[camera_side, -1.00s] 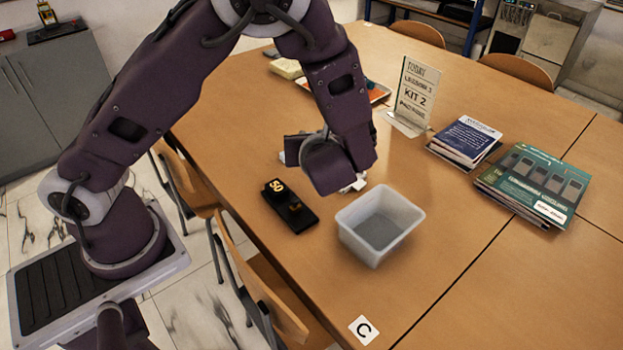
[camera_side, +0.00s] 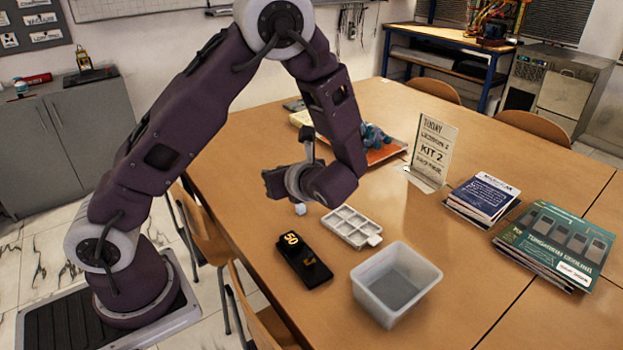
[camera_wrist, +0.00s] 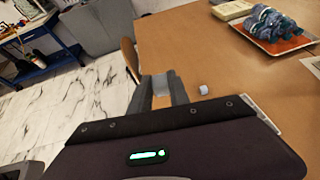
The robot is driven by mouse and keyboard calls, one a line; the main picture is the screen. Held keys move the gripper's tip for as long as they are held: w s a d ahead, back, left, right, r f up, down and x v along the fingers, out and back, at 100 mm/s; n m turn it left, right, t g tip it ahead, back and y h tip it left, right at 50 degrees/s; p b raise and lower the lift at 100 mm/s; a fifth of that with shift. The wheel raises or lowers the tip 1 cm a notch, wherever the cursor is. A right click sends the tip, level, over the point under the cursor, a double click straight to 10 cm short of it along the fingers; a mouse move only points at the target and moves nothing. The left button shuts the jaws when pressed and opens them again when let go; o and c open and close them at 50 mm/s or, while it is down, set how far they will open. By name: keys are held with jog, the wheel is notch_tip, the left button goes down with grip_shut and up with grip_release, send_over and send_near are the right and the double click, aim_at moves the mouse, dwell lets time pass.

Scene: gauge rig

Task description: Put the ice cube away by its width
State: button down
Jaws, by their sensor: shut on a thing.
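My gripper (camera_side: 272,182) hangs over the table, turned sideways, left of and above the white tray. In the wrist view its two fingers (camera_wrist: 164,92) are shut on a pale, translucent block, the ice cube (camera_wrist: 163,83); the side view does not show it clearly. A small whitish cube (camera_wrist: 203,90) shows on the table right of the fingers; a small pale cube also shows below my gripper in the side view (camera_side: 300,209). A black gauge block (camera_side: 302,262) marked 50 lies in front.
A translucent, empty bin (camera_side: 427,276) stands right of the gauge. A sign (camera_side: 432,150) and books (camera_side: 481,196) stand farther right. An orange tray (camera_wrist: 272,43) with a crumpled blue thing lies behind. Table is clear between tray and books.

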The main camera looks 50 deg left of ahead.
jog(key=s+d+f+n+g+h, duration=0.7)
jog(key=d+f+n+g+h, duration=0.3)
jog(key=n+g, duration=0.55)
jog(key=w+d+f+n+t+h, duration=0.2)
jog(key=w+n+t+h, duration=0.1)
jog(key=w+n+h, duration=0.45)
jog(key=w+d+f+n+t+h, duration=0.2)
jog(key=w+n+t+h, duration=0.2)
jog(key=w+n+h, duration=0.3)
jog(key=w+a+r+n+t+y, duration=0.2)
jog(key=w+a+n+t, duration=1.3)
jog(key=w+a+n, duration=0.15)
jog(key=a+f+n+t+y, duration=0.2)
jog(key=a+n+t+y, duration=0.5)
jog(key=a, duration=1.2)
jog(key=f+y, duration=0.1)
jog(key=f, duration=0.2)
jog(key=a+f+n+g, duration=0.1)
jog(key=f, duration=0.2)
jog(key=f+n+g+y, duration=0.1)
jog(key=f, duration=0.2)
jog(key=shift+s+a+f+y, duration=0.25)
jog(key=shift+a+f+y, duration=0.05)
jog(key=shift+f+y, duration=0.05)
jog(key=shift+f, duration=0.1)
jog(key=shift+f, duration=0.1)
